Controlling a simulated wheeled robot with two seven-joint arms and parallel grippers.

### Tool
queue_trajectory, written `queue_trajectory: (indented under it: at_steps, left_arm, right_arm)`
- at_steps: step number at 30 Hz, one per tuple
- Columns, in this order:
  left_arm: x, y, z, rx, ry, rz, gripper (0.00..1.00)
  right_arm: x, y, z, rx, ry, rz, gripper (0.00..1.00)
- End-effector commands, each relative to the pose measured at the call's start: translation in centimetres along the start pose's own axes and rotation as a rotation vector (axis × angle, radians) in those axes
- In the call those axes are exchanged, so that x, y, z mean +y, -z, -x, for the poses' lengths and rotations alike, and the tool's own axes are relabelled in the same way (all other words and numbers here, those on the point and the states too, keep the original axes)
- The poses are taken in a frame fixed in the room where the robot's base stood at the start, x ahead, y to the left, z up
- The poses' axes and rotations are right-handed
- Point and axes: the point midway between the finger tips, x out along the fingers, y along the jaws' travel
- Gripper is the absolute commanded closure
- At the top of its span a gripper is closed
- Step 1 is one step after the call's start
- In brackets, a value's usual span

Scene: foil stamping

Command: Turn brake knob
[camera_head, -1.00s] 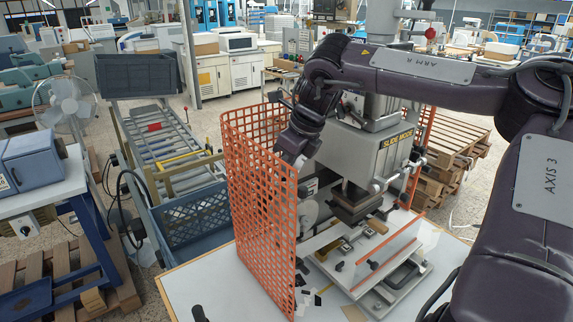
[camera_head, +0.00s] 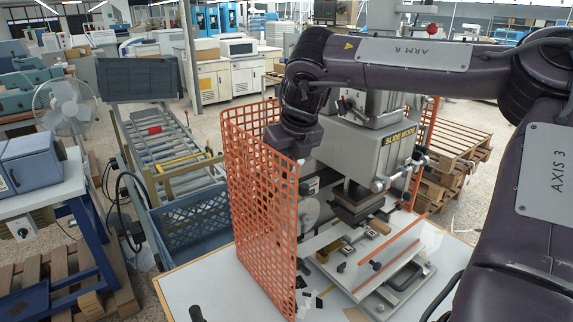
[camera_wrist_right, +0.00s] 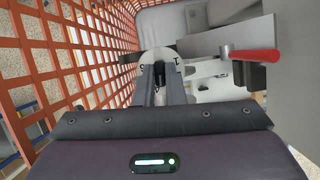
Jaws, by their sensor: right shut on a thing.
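The right wrist view shows my right gripper (camera_wrist_right: 160,78) reaching to a pale round dial (camera_wrist_right: 148,57) with dark marks at its edge. The two fingers are close together and shut on the knob at its middle; the fingers hide most of the knob. In the head view the right hand (camera_head: 290,140) is at the left side of the stamping press (camera_head: 362,150), behind the orange mesh guard, and its fingertips are hidden. My left gripper is not in view.
The orange mesh guard (camera_head: 258,190) stands close along the left of the right hand. A red-handled lever (camera_wrist_right: 252,55) sits to the right of the fingers in the wrist view. A blue crate (camera_head: 195,222) and a roller conveyor (camera_head: 165,145) stand left of the table.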

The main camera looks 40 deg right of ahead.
Motion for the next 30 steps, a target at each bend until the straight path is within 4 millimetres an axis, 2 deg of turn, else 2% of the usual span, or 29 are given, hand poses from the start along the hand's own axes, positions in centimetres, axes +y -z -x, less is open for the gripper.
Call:
queue_trajectory:
  at_steps: [15, 16, 20, 30]
  left_arm:
    - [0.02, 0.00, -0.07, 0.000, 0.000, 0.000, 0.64]
    - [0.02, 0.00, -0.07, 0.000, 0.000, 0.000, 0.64]
    - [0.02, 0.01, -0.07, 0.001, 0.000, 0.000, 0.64]
    - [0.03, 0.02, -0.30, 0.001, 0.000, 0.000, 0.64]
  right_arm:
    - [0.02, -0.07, 0.05, -0.002, 0.009, -0.022, 1.00]
    - [0.02, -0.07, 0.05, -0.002, 0.009, -0.022, 0.86]
    - [0.02, -0.05, 0.05, -0.001, 0.009, -0.022, 0.69]
    - [0.02, -0.05, 0.32, -0.002, 0.009, -0.021, 0.68]
